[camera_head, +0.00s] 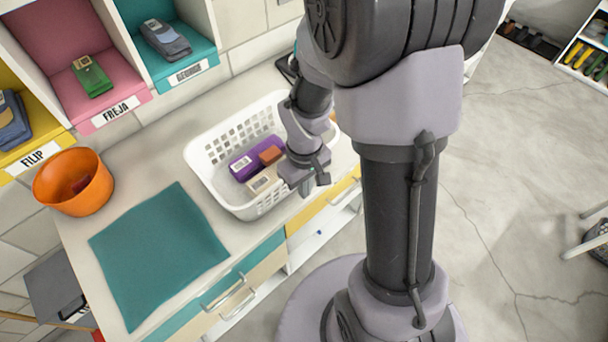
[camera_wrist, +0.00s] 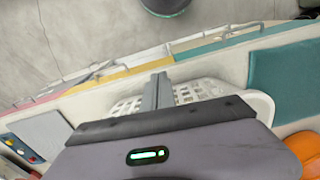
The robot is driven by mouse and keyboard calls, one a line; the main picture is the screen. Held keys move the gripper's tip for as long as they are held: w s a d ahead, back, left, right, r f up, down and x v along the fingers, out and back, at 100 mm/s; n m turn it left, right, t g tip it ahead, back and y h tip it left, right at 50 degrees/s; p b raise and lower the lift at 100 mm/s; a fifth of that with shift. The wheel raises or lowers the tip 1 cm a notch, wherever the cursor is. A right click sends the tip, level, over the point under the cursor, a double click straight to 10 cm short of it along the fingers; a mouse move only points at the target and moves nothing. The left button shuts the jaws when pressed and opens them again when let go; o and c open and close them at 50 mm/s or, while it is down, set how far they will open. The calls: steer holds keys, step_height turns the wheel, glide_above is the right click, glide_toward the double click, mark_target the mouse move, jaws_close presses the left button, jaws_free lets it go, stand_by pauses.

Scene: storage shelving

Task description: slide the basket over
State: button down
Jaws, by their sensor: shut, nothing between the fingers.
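The white plastic basket (camera_head: 208,183) stands on the counter in the head view, holding a purple box (camera_head: 240,165), an orange-brown item (camera_head: 270,155) and a beige item (camera_head: 262,181). My gripper (camera_head: 322,180) is shut and empty at the right part of the basket, and my wrist hides some of that end. In the wrist view the shut fingers (camera_wrist: 158,92) point across the basket (camera_wrist: 262,104), with its perforated wall on both sides of them. I cannot tell whether they touch it.
A teal mat (camera_head: 158,255) lies flat on the counter left of the basket. An orange bucket (camera_head: 90,190) stands at the counter's left. Drawers with handles (camera_head: 225,292) are below the front edge.

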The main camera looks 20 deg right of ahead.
steer(key=shift+w+a+r, duration=0.1)
steer(key=shift+w+a, duration=0.15)
steer(key=shift+w, duration=0.7)
steer(key=shift+w+a+r, duration=0.1)
steer(key=shift+w+a, duration=0.1)
steer(key=shift+w, duration=0.75)
